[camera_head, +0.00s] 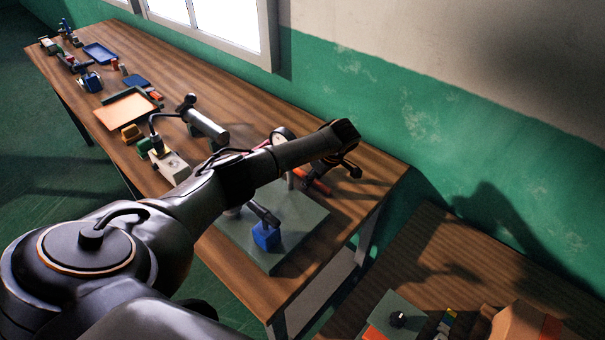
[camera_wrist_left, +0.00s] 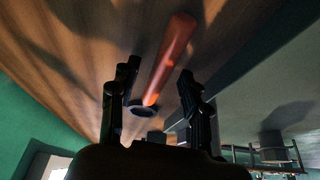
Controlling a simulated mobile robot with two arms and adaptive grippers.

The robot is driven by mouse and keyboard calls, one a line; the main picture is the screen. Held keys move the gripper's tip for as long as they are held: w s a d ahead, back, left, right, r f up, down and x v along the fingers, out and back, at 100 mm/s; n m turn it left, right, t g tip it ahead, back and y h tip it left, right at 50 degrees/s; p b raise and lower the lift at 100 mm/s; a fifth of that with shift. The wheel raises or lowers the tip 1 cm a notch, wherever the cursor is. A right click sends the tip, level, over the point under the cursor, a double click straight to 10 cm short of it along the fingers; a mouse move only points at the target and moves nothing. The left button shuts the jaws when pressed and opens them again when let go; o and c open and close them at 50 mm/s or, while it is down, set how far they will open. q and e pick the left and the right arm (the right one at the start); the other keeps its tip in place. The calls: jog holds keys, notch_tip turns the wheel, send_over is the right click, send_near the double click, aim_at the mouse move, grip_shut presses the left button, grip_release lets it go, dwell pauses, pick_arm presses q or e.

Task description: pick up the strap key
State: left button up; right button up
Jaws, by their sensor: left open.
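The strap key (camera_head: 316,182) has an orange-red handle and lies on the wooden bench near its right end, beside the grey-green plate. In the left wrist view, its handle (camera_wrist_left: 170,55) runs up and away between the fingers. A dark ring shows at its near end. My left gripper (camera_head: 349,170) is over the bench's right end, just right of the strap key in the head view. In the left wrist view, the gripper (camera_wrist_left: 158,72) is open, with a finger on either side of the handle. I cannot tell whether they touch it. My right gripper is not in view.
The grey-green plate (camera_head: 297,235) carries a blue-based tool (camera_head: 266,237). A round gauge (camera_head: 284,135) stands behind my forearm. Trays and several tools fill the bench's far left. A lower wooden table (camera_head: 440,255) with boxes is at right. The green wall runs behind.

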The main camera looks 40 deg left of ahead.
pick_arm(q)
grip_shut()
jog(key=shift+r, duration=0.15)
